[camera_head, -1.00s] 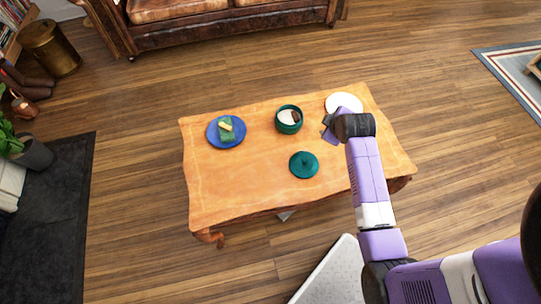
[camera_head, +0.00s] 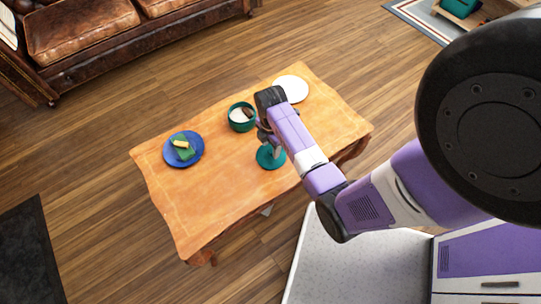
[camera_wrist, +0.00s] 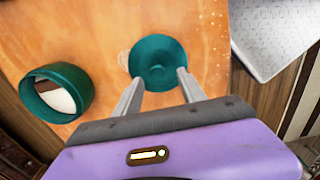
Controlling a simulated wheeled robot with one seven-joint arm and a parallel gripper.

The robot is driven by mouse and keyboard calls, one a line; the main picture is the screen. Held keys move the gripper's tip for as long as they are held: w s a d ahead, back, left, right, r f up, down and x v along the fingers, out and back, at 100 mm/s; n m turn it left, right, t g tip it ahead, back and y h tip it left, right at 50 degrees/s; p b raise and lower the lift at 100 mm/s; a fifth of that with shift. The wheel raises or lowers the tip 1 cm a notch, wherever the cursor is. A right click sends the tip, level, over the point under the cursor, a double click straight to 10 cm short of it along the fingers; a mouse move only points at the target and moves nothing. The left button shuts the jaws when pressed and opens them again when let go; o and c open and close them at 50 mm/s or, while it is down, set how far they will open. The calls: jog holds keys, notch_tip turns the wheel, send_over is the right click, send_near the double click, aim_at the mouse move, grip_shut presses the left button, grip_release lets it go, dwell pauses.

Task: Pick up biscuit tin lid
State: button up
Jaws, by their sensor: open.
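The biscuit tin lid (camera_head: 268,161) is a round teal disc lying on the wooden table near its front edge. My arm partly covers it in the head view. In the wrist view the lid (camera_wrist: 157,55) lies just beyond my gripper (camera_wrist: 159,78), whose two fingers are apart with nothing between them. The fingertips overlap the lid's near edge in that picture; I cannot tell the height gap. The open teal tin (camera_head: 241,117) stands behind the lid, with pale and brown contents; it also shows in the wrist view (camera_wrist: 72,78) at the left.
A blue plate (camera_head: 196,160) with a green and yellow item stands at the table's left. A white plate (camera_head: 295,89) is at the back right. The table (camera_head: 215,205) is bare at the front left. A brown leather sofa (camera_head: 90,45) stands behind.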

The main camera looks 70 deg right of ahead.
aim_at(271, 151)
jog(key=f, duration=0.4)
jog(key=shift+d+f+b, duration=0.2)
jog(key=shift+b, duration=0.15)
grip_shut()
